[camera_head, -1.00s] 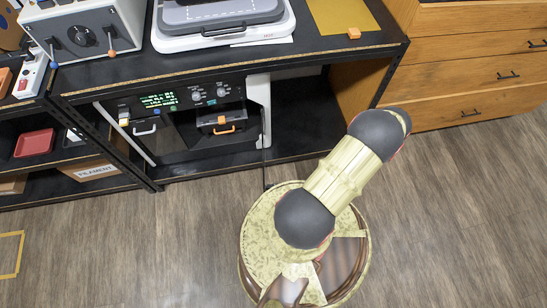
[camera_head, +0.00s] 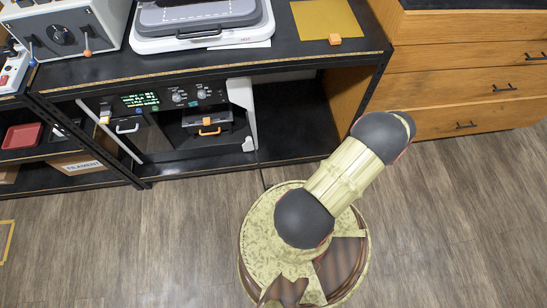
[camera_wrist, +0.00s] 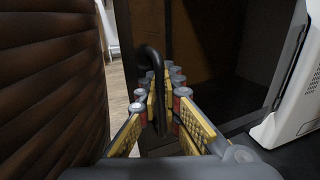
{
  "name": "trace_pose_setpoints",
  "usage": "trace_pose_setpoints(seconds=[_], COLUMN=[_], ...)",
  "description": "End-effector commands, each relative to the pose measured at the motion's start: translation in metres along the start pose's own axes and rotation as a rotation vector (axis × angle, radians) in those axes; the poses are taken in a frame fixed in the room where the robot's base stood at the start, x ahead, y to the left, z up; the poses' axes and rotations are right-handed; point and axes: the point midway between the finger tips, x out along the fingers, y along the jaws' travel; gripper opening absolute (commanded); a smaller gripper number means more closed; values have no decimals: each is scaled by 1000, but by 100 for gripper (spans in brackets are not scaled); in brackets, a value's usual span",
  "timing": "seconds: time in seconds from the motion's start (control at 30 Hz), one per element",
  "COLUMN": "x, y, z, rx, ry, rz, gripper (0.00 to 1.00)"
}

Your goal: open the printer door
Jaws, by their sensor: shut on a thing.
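The printer (camera_head: 160,143) stands on the lower shelf in the head view. It has a dark front, a lit green display (camera_head: 140,98), knobs and white sides. I cannot tell the door's exact position. My gripper (camera_wrist: 162,100) shows only in the wrist view, with yellow-padded fingers closed around a black curved bar (camera_wrist: 150,58) like a handle. What the bar is fixed to is hidden. A white casing with a dark slit (camera_wrist: 302,100) stands close on the right there.
The black bench top (camera_head: 300,45) above the printer bears a white machine (camera_head: 200,30) and a yellow mat (camera_head: 325,18). Wooden drawers (camera_head: 470,80) stand at the right. My base stands on open wooden floor (camera_head: 150,230) before the shelf.

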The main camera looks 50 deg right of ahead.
Motion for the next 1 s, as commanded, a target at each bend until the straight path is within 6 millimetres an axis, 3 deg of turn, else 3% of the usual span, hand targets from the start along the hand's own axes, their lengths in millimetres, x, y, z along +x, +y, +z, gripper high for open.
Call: trace_pose_setpoints(seconds=[0.07, 0.1, 0.23, 0.63, 0.77, 1.0], x=[1, 1, 1, -5, -21, -69], y=[3, 3, 2, 0, -1, 0], z=[0, 0, 0, 0, 0, -1], rx=[3, 3, 2, -2, -2, -3], ry=[-1, -1, -1, 0, 1, 2], rz=[5, 5, 4, 1, -2, -3], gripper=[0, 7, 15, 15, 15, 15])
